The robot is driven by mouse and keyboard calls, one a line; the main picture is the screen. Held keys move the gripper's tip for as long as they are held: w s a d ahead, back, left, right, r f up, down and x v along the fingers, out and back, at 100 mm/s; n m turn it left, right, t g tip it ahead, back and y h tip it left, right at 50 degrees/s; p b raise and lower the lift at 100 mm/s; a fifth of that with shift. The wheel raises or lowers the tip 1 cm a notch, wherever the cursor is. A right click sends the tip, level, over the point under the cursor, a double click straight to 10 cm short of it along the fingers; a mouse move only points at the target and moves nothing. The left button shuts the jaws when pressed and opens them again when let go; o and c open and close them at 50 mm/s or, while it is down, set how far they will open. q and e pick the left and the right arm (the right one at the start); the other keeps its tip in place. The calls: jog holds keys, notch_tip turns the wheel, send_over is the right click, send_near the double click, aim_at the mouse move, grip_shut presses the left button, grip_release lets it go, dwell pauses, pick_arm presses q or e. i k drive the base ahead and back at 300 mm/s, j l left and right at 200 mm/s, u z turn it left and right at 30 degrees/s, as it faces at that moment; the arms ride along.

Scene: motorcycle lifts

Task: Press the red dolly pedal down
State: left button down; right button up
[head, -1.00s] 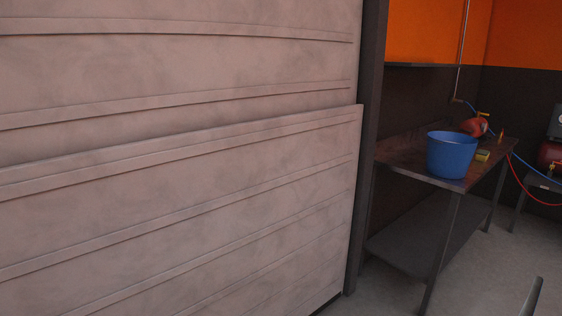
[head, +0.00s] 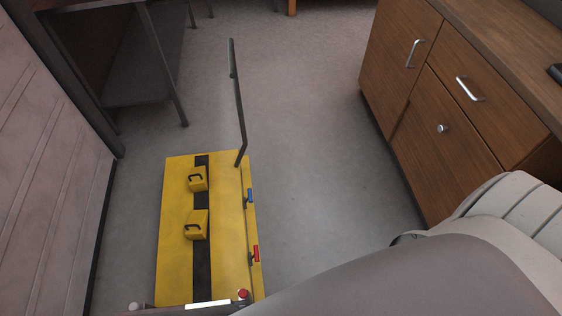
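A yellow dolly (head: 175,239) stands on the floor at the lower left of the head view. It has a black stripe down its middle. The red pedal (head: 256,254) sticks out from its right edge, toward the near end. A blue pedal (head: 250,196) is on the same edge, farther away. I cannot tell how far either pedal is pressed. A dark handle bar (head: 239,105) rises from the far right corner of the dolly. Neither of my grippers is in view.
A wooden cabinet (head: 440,125) with drawers stands at the right. A pale panelled door (head: 40,170) is at the left, and a metal table (head: 150,85) is at the upper left. The grey floor (head: 310,150) between dolly and cabinet is clear.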

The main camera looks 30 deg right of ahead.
aim_at(255, 255)
jog(key=z, duration=0.45)
jog(key=k+j+z, duration=0.25)
jog(key=k, duration=0.25)
jog(key=j+z, duration=0.2)
jog(key=z, duration=0.15)
jog(key=k+j+z, duration=0.15)
jog(key=z, duration=0.2)
